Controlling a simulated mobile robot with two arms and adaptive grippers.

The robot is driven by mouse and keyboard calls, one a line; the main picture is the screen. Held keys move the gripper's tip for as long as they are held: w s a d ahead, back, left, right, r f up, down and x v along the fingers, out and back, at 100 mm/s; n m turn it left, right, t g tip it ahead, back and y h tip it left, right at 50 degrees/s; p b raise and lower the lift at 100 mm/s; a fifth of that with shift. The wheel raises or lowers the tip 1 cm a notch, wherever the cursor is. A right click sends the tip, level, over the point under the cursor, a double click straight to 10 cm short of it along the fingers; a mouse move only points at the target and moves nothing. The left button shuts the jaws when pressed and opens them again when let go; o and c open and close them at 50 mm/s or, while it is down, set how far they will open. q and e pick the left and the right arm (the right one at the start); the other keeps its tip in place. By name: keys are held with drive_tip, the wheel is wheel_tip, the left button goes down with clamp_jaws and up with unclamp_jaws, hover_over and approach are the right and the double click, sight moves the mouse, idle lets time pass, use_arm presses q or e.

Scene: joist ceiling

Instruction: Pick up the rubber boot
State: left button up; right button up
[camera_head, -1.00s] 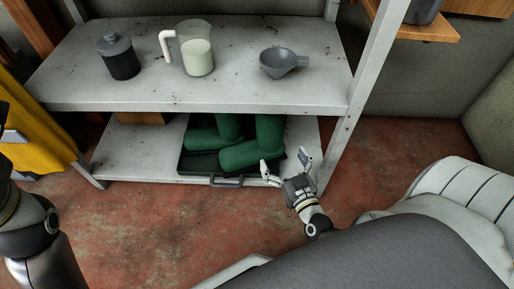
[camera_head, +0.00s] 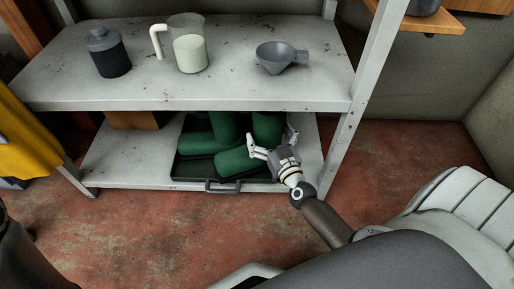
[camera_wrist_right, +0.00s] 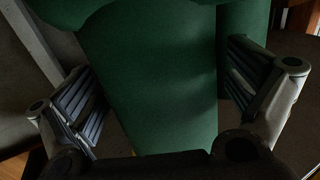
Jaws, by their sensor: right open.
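A pair of green rubber boots stands in a dark tray (camera_head: 187,170) on the lower shelf. The right boot (camera_head: 232,162) is nearest my right gripper (camera_head: 272,142), and the left boot (camera_head: 197,142) is beside it. My right gripper is open at the front right of the tray, close to the right boot. In the right wrist view, a green boot (camera_wrist_right: 155,75) fills the middle, between the spread fingers (camera_wrist_right: 165,100); whether they touch it I cannot tell. Part of my left arm shows at the lower left of the head view, but its gripper does not.
The upper shelf (camera_head: 135,88) hangs over the boots and hides their tops. It bears a dark jar (camera_head: 110,55), a measuring jug (camera_head: 188,50) and a grey funnel (camera_head: 277,57). A white shelf post (camera_head: 352,130) stands right of my right gripper. The red floor in front is bare.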

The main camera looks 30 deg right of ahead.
drive_tip(key=shift+w, duration=0.15)
drive_tip(key=c, duration=1.4)
drive_tip(key=shift+r, duration=0.1)
drive_tip(key=shift+c, duration=0.3)
